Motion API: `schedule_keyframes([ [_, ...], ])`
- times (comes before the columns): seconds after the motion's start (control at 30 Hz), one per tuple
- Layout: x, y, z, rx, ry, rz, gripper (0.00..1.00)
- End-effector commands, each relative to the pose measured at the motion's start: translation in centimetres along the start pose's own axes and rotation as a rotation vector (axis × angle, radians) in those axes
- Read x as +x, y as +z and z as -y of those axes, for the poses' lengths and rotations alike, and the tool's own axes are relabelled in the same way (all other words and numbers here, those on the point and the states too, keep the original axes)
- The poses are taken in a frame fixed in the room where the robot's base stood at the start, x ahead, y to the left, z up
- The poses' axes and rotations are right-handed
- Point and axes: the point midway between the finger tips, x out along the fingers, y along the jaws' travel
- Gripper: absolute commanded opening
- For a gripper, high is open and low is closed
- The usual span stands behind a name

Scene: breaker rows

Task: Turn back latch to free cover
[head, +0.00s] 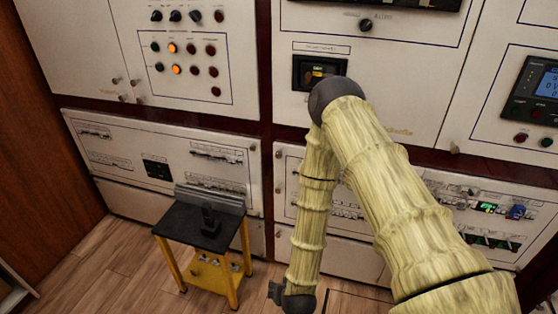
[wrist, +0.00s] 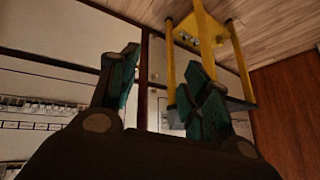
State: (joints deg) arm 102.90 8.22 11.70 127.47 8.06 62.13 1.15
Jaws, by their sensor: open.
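My gripper (head: 277,291) hangs low in the head view, left of my forearm's end and right of the yellow stand. In the wrist view its two fingers are spread wide with nothing between them (wrist: 162,78). White cabinet covers with breaker rows stand behind it: a lower left cover (head: 120,134) and a lower right cover (head: 283,188), the latter partly hidden by my arm. Small round knobs sit at the cover edges, one on the left cover (head: 252,147). I cannot tell which is the latch. The gripper appears apart from the covers.
A yellow stand with a dark top (head: 180,228) is on the wooden floor left of my gripper; it also shows in the wrist view (wrist: 200,30). A brown wooden panel (head: 45,160) closes the left side. Floor is clear in front of the stand.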

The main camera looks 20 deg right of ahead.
Motion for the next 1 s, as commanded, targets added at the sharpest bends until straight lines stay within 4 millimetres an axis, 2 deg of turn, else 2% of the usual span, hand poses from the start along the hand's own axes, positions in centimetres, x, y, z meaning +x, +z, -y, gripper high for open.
schedule_keyframes([
  [0.03, 1.9, -4.1, 1.7, 0.059, -0.011, -0.119, 0.47],
  [0.07, 2.7, -6.7, 2.7, 0.095, -0.015, -0.193, 0.47],
  [0.1, 3.4, -10.3, 3.9, 0.146, -0.019, -0.291, 0.47],
  [0.17, 3.8, -15.7, 5.4, 0.223, -0.019, -0.436, 0.47],
  [0.2, 3.8, -19.2, 6.1, 0.276, -0.015, -0.529, 0.47],
  [0.3, 2.7, -26.9, 7.1, 0.4, 0.005, -0.738, 0.47],
  [0.4, 1.1, -32.5, 7.3, 0.498, 0.032, -0.895, 0.47],
  [0.5, -0.3, -35.9, 7.1, 0.565, 0.056, -0.996, 0.47],
  [0.67, -1.3, -38.2, 6.8, 0.61, 0.076, -1.061, 0.47],
  [1.0, 0.7, -41.7, 5.4, 0.611, 0.076, -1.064, 0.47],
])
